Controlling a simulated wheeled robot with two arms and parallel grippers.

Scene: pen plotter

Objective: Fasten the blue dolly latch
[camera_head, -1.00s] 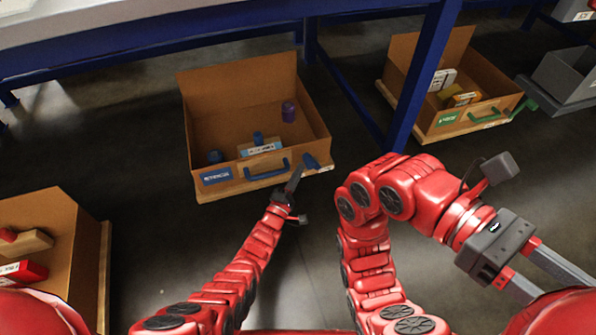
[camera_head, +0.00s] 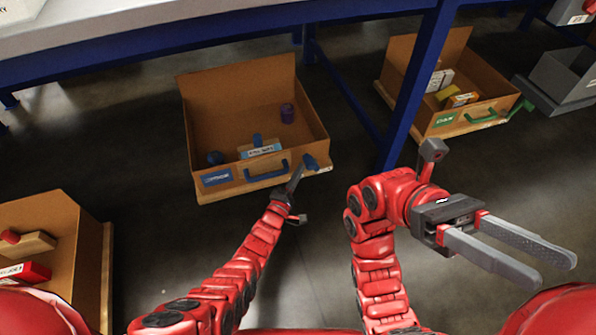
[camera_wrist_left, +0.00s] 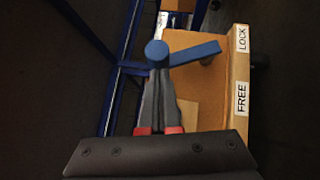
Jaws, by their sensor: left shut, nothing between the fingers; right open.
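The blue dolly latch (camera_head: 310,161) is a small blue lever at the front right corner of the dolly under the middle box. In the left wrist view the latch (camera_wrist_left: 195,54) has a round blue knob end and an arm pointing right, toward a strip labelled LOCK and FREE. My left gripper (camera_head: 297,172) is shut and empty, its fingertips at the knob end of the latch; in the left wrist view (camera_wrist_left: 159,72) the tips overlap the knob, and contact cannot be told. My right gripper (camera_head: 525,252) is open and empty, away at the right.
The open cardboard box (camera_head: 240,100) has a blue handle and holds several small items. A similar box with a green handle (camera_head: 477,117) stands at the right, beyond a blue table leg (camera_head: 412,85). Another box (camera_head: 62,235) is at the left. The floor between is clear.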

